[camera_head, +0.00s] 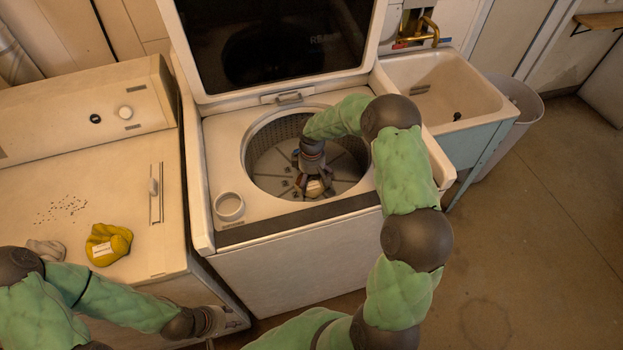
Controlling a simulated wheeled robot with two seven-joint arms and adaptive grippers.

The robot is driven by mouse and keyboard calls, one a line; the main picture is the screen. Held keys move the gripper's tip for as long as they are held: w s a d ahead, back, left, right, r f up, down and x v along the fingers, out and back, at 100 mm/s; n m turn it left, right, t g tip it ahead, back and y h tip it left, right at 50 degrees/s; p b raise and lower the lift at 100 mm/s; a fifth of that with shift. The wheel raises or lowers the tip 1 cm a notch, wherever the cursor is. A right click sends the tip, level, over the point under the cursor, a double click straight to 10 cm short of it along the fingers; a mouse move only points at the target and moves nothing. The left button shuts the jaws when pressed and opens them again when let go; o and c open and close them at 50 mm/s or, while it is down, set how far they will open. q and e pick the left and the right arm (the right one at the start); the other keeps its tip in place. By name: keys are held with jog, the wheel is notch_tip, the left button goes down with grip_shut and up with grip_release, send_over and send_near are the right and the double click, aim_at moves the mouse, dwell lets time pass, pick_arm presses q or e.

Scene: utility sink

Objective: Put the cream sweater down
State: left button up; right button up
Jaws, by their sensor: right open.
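A small cream bundle (315,188), which looks like the cream sweater, lies low in the open washer drum (262,150). My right gripper (312,180) reaches down into the drum with its fingers around or just above the bundle. It is open; whether the fingers touch the cloth I cannot tell, and they partly cover it. My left gripper (226,321) is low in front of the dryer's front edge, away from the drum. Its fingers are too small and dark to tell whether they are open or shut.
A yellow folded cloth (108,244) and a greyish-beige cloth (45,252) lie on the dryer top (120,190). The washer's raised lid (275,45) stands behind the drum. A round cup (229,206) sits at the drum's left front. A sink (440,90) and a bin (515,110) are right.

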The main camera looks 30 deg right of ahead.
aim_at(312, 178)
notch_tip(312, 178, up, 12)
jog(key=p, duration=0.3)
jog(key=shift+f, duration=0.1)
dwell(1.0)
